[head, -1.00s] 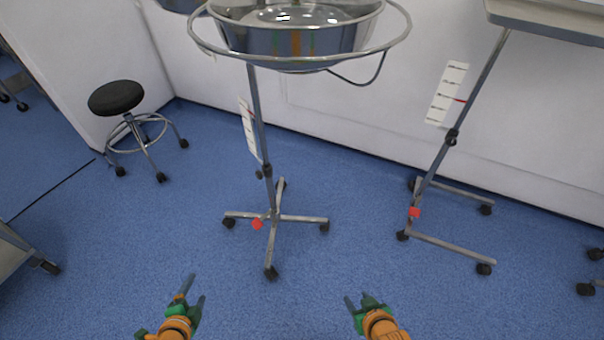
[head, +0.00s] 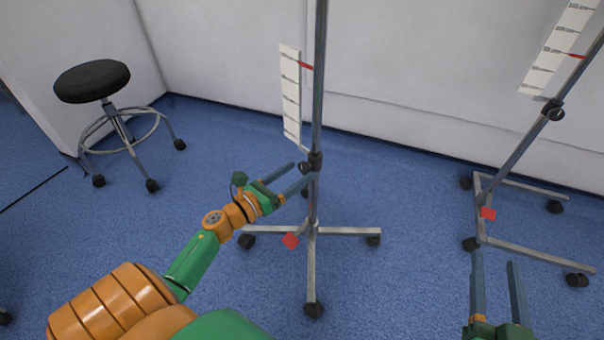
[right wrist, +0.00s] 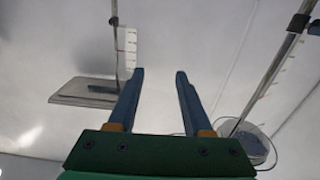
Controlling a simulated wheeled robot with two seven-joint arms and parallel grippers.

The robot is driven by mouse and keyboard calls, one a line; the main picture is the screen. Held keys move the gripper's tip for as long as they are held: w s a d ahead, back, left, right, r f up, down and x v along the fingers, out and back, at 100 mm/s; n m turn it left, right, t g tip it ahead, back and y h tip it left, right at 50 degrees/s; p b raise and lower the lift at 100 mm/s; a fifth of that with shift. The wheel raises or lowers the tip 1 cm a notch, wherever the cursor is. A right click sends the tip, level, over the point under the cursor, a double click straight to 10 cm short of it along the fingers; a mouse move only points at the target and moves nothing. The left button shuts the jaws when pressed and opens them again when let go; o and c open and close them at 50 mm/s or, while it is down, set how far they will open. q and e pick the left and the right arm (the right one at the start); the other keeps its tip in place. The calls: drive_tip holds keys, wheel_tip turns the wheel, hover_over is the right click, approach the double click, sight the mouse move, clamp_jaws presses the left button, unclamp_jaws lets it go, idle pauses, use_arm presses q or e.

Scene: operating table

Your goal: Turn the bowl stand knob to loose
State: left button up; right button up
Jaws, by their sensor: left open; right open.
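The bowl stand's grey pole (head: 319,90) rises through the middle of the head view on a wheeled cross base. Its dark knob (head: 304,167) sticks out to the left of a black collar (head: 315,160) on the pole. My left gripper (head: 302,172) is open, its fingertips at the knob's height and close to it. I cannot tell whether they touch it. My right gripper (head: 494,256) is open and empty, low at the right, well away from the bowl stand. The bowl is out of the head view; a round basin (right wrist: 245,142) shows in the right wrist view.
A white scale card (head: 290,95) hangs beside the pole, and a red tag (head: 290,241) is near the base. Another wheeled stand (head: 520,150) with its own collar is at the right. A black stool (head: 92,82) stands at the left. The floor between is clear.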

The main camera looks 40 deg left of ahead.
use_arm(q)
drive_tip(key=shift+x, duration=0.75)
clamp_jaws()
use_arm(e)
drive_tip(key=shift+a+r+t+y, duration=0.15)
drive_tip(key=shift+r+t+y, duration=0.2)
drive_tip(key=shift+r, duration=0.5)
drive_tip(key=shift+f, duration=0.1)
